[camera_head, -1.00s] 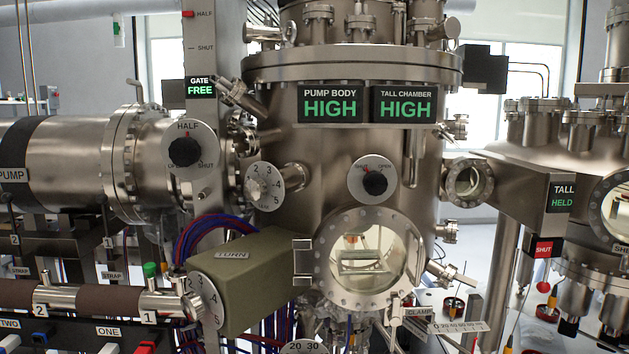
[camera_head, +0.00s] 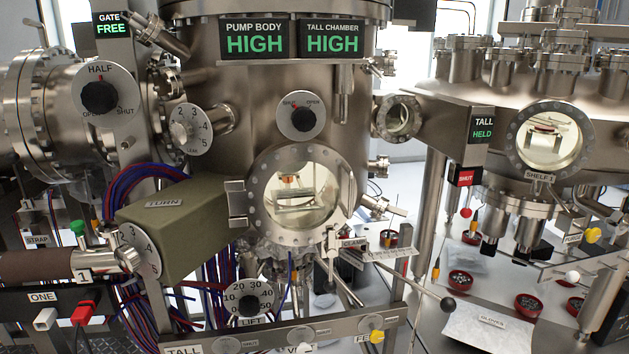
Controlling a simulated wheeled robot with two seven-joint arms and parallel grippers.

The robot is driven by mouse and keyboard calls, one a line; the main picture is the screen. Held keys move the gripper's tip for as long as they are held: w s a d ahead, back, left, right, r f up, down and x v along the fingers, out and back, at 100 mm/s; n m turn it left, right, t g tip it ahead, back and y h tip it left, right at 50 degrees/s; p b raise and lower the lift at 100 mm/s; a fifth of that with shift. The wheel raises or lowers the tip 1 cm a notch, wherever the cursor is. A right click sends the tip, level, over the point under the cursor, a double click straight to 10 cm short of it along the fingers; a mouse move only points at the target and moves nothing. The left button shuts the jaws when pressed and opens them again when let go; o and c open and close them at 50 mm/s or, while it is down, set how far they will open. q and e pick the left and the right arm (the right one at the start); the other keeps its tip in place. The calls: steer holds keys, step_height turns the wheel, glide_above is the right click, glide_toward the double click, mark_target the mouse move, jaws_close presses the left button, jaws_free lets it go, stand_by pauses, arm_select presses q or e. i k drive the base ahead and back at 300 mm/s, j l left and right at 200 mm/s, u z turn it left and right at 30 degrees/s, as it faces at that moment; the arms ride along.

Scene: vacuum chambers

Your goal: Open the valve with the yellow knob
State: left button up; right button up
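Two yellow knobs are in view. One yellow knob (camera_head: 376,337) is at the bottom centre, on the rail below the tall chamber, beside a label that starts "FE". Another yellow knob (camera_head: 593,235) is at the right, on the valve piping under the shelf chamber, beside a small label too small to read surely. I cannot tell from the picture whether either valve is open or shut. Neither of my grippers is in view.
The tall chamber (camera_head: 240,100) fills the middle, with a round window (camera_head: 345,190). A rod with a black ball end (camera_head: 448,304) sticks out near the rail. A white knob (camera_head: 572,278) sits below the right yellow knob. Red dishes (camera_head: 461,282) lie on the bench.

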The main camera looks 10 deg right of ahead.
mark_target(376, 336)
steer(key=l, duration=0.7)
steer(key=i+l+z, duration=0.1)
steer(key=l, duration=0.65)
steer(key=l+z, duration=0.1)
steer(key=l, duration=0.6)
steer(key=i+l, duration=0.15)
steer(key=l, duration=0.55)
